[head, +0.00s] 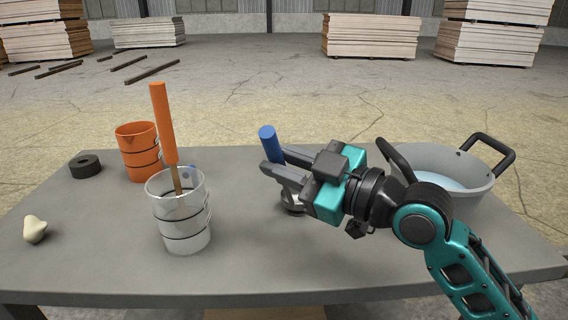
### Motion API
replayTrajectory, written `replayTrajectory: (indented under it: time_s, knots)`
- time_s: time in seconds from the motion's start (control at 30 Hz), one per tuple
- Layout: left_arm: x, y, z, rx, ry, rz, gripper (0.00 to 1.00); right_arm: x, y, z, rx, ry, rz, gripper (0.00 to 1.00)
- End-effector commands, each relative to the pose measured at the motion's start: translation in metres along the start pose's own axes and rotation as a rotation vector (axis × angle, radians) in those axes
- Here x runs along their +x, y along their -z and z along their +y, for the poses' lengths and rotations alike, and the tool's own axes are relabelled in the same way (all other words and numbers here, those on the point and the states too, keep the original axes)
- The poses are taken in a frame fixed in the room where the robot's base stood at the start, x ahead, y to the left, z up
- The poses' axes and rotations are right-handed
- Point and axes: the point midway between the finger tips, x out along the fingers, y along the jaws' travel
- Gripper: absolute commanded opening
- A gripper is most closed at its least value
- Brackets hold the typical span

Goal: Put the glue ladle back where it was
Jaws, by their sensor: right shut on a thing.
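My right gripper (274,158) is shut on a tool with a blue handle (268,134), which looks like the glue ladle. The handle sticks up from between the fingers and leans a little. A round grey metal part (291,206) shows below the gripper, close to the table top; whether it touches the table I cannot tell. The middle of the tool is hidden by the fingers. A clear bucket (183,238) with dark bands stands left of the gripper. An orange-handled tool (163,124) stands in it, nearly upright. My left gripper is not in view.
On the grey table (300,270), an orange bucket (137,150) stands behind the clear one. A black ring (85,166) and a cream lump (35,229) lie at the left. A grey tub (470,197) with black handles and pale blue liquid stands right, partly behind my arm. The front middle is clear.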

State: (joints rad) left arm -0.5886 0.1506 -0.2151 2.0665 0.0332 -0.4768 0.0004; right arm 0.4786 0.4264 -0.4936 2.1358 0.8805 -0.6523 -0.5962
Motion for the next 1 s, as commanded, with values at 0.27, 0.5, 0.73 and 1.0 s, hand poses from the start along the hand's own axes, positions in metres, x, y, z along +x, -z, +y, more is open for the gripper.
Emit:
replayTrajectory:
  time_s: [0.27, 0.5, 0.73, 1.0]
  knots:
    - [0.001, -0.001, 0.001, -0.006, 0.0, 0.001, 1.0, 0.0, -0.003, -0.001, 0.0, 0.0, 0.0, 0.36]
    - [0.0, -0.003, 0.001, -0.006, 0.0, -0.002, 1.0, 0.0, -0.002, -0.001, 0.0, 0.0, 0.0, 0.48]
    - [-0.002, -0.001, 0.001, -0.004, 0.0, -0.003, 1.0, -0.002, 0.001, 0.001, 0.0, 0.0, -0.001, 0.48]
    - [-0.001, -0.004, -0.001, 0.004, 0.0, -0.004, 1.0, -0.043, -0.002, 0.0, -0.003, -0.001, -0.006, 0.48]
